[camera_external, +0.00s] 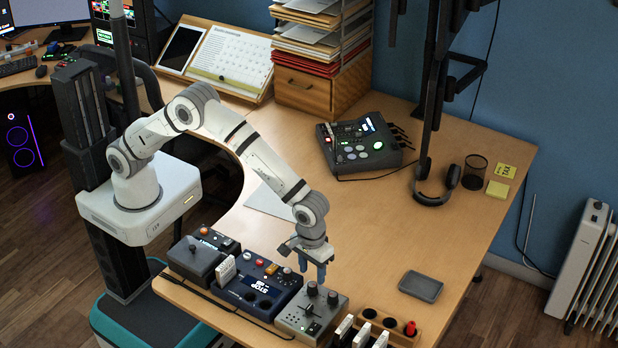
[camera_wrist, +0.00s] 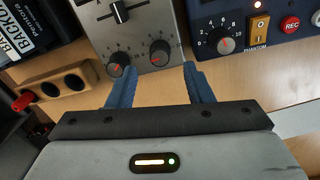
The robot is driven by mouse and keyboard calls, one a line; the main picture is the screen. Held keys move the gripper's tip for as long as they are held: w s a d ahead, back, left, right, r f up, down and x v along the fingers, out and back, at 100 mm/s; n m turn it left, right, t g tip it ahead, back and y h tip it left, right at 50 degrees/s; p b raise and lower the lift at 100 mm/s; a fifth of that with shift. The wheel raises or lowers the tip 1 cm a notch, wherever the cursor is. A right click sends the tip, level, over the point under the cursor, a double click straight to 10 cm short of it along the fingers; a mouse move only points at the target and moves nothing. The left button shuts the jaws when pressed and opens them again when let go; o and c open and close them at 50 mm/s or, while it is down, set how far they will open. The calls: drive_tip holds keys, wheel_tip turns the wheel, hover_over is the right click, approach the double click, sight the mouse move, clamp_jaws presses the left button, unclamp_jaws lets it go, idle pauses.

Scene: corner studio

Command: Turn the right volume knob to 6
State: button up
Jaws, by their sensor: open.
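A grey control box (camera_external: 290,318) stands at the desk's front edge with two dark knobs and a slider. In the wrist view its panel (camera_wrist: 175,15) shows a knob at right (camera_wrist: 160,51) and a knob at left (camera_wrist: 118,62), both with red pointers. My gripper (camera_external: 313,275) points down above the box's two knobs. In the wrist view its blue fingers (camera_wrist: 158,76) are open and empty. The right knob there lies roughly between the fingertips and slightly beyond them; I see no contact.
A dark blue box (camera_external: 243,292) with a numbered knob stands beside the grey box. A wooden holder (camera_wrist: 38,95) with round holes is on its other side. Upright cards (camera_external: 361,337) stand near the front edge.

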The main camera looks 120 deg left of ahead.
sight(313, 284)
drive_tip(key=shift+f, duration=2.35)
drive_tip(key=c, duration=1)
